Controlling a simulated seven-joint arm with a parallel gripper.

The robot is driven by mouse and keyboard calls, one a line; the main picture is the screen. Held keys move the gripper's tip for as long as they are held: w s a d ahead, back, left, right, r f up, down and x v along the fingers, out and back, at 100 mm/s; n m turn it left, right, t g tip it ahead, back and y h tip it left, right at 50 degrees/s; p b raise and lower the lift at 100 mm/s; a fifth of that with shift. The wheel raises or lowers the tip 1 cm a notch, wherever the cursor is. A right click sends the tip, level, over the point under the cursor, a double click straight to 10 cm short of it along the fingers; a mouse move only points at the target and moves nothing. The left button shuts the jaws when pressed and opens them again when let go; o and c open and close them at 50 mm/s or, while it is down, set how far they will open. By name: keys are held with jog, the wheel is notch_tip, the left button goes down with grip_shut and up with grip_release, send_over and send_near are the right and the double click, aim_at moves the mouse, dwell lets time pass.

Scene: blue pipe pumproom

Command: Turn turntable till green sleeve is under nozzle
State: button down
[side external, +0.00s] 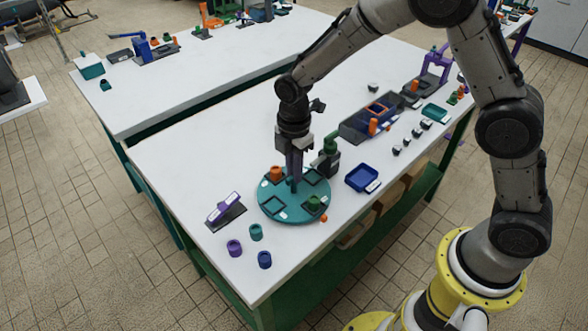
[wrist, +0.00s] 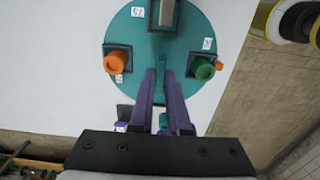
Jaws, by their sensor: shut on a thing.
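The teal turntable (side external: 268,200) is a round disc on the white table, with square seats around its rim. The green sleeve (side external: 313,202) sits in the front-right seat; it shows at the right in the wrist view (wrist: 204,69). An orange sleeve (side external: 276,173) sits in the back-left seat, at left in the wrist view (wrist: 117,62). The nozzle stand (side external: 326,161), dark with a green top, stands behind the turntable, by the back-right seat. My gripper (wrist: 161,76) is shut on the teal upright handle (wrist: 161,64) at the disc's middle.
A blue tray (side external: 362,178) lies right of the turntable, and a small orange piece (side external: 323,218) lies at its edge. A purple part on a dark base (side external: 226,211) and purple (side external: 235,248), teal (side external: 256,232) and blue (side external: 265,259) sleeves stand in front.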

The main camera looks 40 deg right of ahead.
jog(key=shift+n, duration=0.7)
jog(key=shift+r+n, duration=0.1)
jog(key=shift+n, duration=8.2)
jog(key=c, duration=0.9)
grip_release()
